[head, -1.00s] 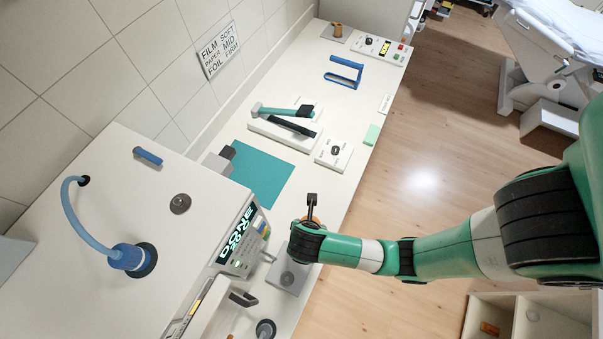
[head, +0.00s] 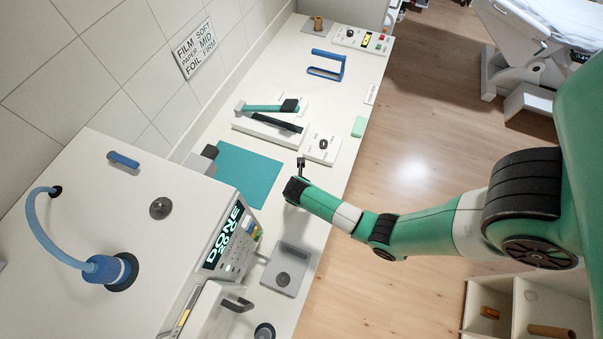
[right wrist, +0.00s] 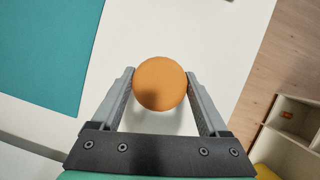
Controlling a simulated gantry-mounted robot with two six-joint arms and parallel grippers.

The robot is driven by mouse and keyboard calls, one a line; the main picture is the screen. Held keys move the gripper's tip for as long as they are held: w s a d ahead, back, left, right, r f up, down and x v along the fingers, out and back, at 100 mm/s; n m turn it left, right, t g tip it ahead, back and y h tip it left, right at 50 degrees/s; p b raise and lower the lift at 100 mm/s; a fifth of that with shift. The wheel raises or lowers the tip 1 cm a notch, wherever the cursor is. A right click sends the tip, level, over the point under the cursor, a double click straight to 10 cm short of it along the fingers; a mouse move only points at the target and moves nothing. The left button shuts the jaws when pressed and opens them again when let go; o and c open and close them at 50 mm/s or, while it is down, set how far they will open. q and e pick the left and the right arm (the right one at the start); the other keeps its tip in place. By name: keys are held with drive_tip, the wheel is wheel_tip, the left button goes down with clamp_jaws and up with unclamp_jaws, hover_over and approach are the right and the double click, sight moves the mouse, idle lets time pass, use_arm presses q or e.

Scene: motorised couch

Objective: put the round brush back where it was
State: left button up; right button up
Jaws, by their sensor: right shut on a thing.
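My right gripper (right wrist: 160,88) is shut on an orange, round-topped thing, which I take to be the round brush (right wrist: 160,82). Only its disc-like top shows, between both fingers; its underside is hidden. It appears above the white counter, with a soft shadow below. A grey plate with a dark round spot (head: 285,280) lies nearer, bare of any brush. My left gripper is not in view.
A white machine with a lit display reading DONE (head: 223,236) stands at left, with a blue hose (head: 45,235). A control box with a knob (head: 321,148), a long-handled tool (head: 268,107) and a blue frame (head: 327,66) are farther along the counter (head: 345,100).

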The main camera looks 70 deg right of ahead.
drive_tip(key=shift+a+f, duration=0.1)
drive_tip(key=shift+f, duration=0.8)
drive_tip(key=shift+f, duration=0.1)
drive_tip(key=o, duration=1.4)
drive_tip(key=shift+r, duration=0.3)
drive_tip(key=p+v, duration=0.3)
drive_tip(key=v, duration=0.8)
drive_tip(key=shift+r, duration=0.3)
drive_tip(key=shift+s+a, duration=0.1)
drive_tip(key=shift+s, duration=0.05)
